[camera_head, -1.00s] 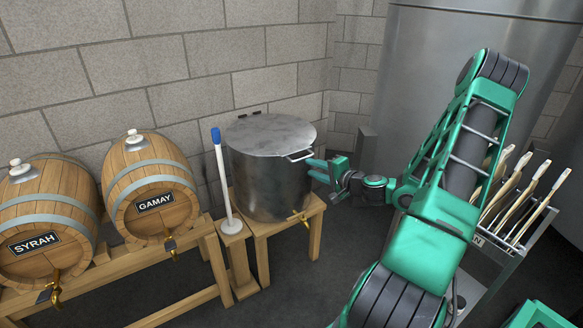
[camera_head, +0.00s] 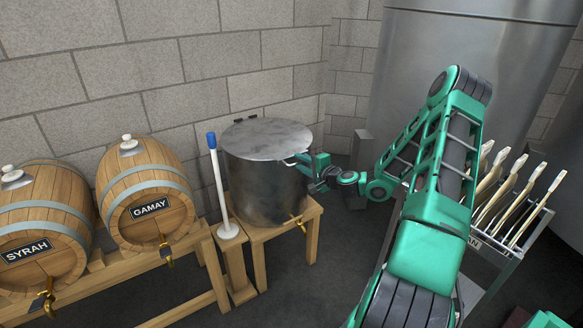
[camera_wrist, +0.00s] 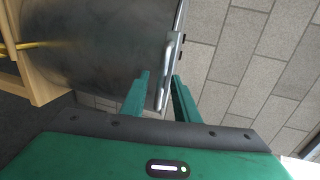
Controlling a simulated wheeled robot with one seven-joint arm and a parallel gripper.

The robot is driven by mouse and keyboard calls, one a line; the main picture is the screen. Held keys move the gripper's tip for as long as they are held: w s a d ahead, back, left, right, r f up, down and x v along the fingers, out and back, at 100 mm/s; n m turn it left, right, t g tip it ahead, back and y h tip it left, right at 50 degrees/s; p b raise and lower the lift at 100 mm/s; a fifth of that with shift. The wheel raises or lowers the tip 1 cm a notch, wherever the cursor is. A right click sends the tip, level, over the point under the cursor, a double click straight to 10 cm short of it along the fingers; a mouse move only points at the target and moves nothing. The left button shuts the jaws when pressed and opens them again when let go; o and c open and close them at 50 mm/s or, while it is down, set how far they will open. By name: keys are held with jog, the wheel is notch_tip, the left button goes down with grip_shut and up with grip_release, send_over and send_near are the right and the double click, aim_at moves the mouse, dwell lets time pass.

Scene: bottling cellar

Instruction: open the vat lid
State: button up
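The steel vat (camera_head: 262,190) stands on a wooden stand, with its round grey lid (camera_head: 265,138) lying flat and closed on top. The lid's handle (camera_wrist: 169,68) is a bar at the rim, on the side facing my arm. My gripper (camera_head: 299,161) is at this handle. In the wrist view my gripper (camera_wrist: 160,76) is open, with one green finger on each side of the handle bar. A gap shows beside the bar; whether a finger touches it I cannot tell.
A white pole with a blue top (camera_head: 219,185) stands close left of the vat. Two barrels, Gamay (camera_head: 150,190) and Syrah (camera_head: 35,225), rest on a rack further left. A rack of paddles (camera_head: 505,215) stands right, before a large tank (camera_head: 480,60).

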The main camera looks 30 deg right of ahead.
jog(key=shift+w+d, duration=0.1)
jog(key=shift+w, duration=0.15)
